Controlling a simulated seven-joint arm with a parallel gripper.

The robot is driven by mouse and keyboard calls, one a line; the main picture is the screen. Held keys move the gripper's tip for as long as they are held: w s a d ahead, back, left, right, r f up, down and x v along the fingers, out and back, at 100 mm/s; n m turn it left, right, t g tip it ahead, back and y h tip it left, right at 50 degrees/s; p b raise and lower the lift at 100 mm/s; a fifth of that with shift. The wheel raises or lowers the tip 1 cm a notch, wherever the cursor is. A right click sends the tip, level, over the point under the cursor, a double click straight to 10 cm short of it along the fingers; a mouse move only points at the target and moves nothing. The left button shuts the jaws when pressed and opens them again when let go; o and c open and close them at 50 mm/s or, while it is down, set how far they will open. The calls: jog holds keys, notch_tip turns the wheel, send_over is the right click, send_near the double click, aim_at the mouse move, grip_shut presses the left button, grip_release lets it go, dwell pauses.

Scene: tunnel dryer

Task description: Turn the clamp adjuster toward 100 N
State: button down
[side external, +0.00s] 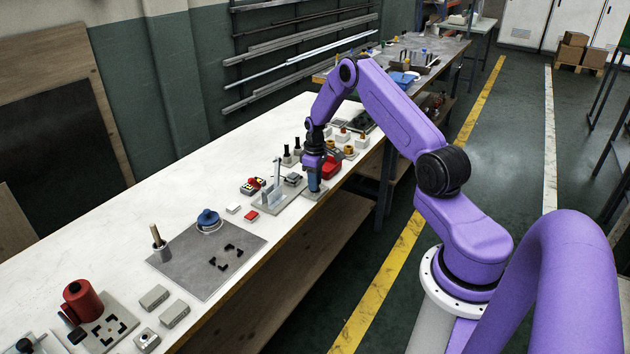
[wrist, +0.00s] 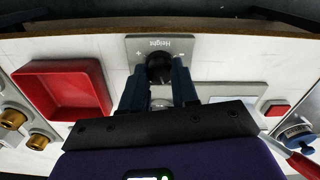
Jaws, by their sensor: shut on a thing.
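My gripper (side external: 315,189) is low over the bench, pointing down at a small grey plate near the front edge. In the wrist view my gripper (wrist: 160,74) has its two dark blue fingers on either side of a round black knob (wrist: 159,66), shut on it. The knob sits on a grey plate (wrist: 135,47) printed "Height", with a plus and a minus mark. The word appears upside down. No "100 N" marking is readable. The fingers hide part of the knob's sides.
A red open tray (wrist: 70,90) lies beside the plate, with brass-coloured fittings (wrist: 12,118) beyond it. On the other side are a grey fixture base (wrist: 240,89), a small red block (wrist: 277,108) and a round blue-and-white part (wrist: 296,131). The bench's front edge is close.

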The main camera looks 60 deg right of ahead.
jog(key=shift+n, duration=0.5)
jog(key=c, duration=0.8)
grip_release()
jog(key=shift+c, duration=0.2)
notch_tip(320, 180, up, 17)
jog(key=shift+r, duration=0.2)
